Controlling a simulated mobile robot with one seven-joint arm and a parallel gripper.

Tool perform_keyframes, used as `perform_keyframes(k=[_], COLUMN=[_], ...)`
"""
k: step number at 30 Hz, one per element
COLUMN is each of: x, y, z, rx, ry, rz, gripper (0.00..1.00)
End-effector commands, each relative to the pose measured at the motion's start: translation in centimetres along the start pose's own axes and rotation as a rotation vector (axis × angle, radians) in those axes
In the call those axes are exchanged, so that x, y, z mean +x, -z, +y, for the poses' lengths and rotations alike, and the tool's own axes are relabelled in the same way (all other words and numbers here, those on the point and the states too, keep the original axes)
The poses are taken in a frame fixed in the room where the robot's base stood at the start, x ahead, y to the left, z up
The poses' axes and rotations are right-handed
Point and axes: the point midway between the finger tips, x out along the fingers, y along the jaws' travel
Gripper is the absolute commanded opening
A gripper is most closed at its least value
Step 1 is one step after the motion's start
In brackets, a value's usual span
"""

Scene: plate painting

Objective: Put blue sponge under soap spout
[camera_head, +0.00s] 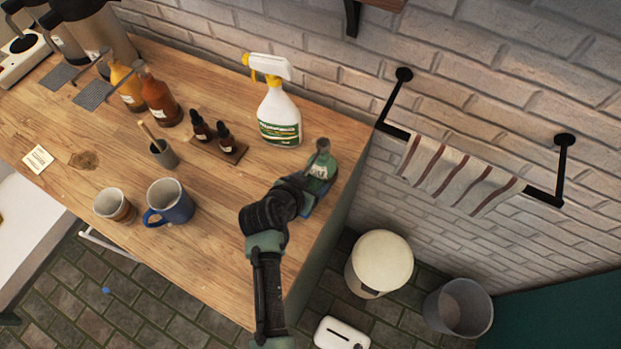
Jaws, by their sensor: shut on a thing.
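The soap bottle (318,173), green with a grey top, stands upright near the right end of the wooden counter. My gripper (309,196) is right in front of it, low over the counter. A small blue part of the sponge (308,209) shows at the fingers, and the gripper is shut on it. The hand hides most of the sponge and the lower front of the bottle. I cannot tell whether the sponge touches the counter or the bottle, or whether it lies under the spout.
A spray bottle (279,116) stands behind and left of my gripper. Dropper bottles (224,137) sit on a small board. A blue mug (171,203) and a cup (115,207) stand left. The counter (222,258) is bare in front, and its right edge is close.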

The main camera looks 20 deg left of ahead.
Motion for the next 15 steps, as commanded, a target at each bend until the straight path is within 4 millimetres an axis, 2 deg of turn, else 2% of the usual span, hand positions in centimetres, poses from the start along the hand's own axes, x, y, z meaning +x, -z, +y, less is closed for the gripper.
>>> perform_keyframes(k=[12, 13, 15], x=[0.57, 0.54, 0.45], y=[-0.55, -0.52, -0.44], z=[-0.01, -0.02, -0.02], rx=[0.001, 0.0, 0.0], ry=[0.0, 0.0, 0.0], rz=[0.001, 0.001, 0.001], gripper=[0.14, 0.75, 0.87])
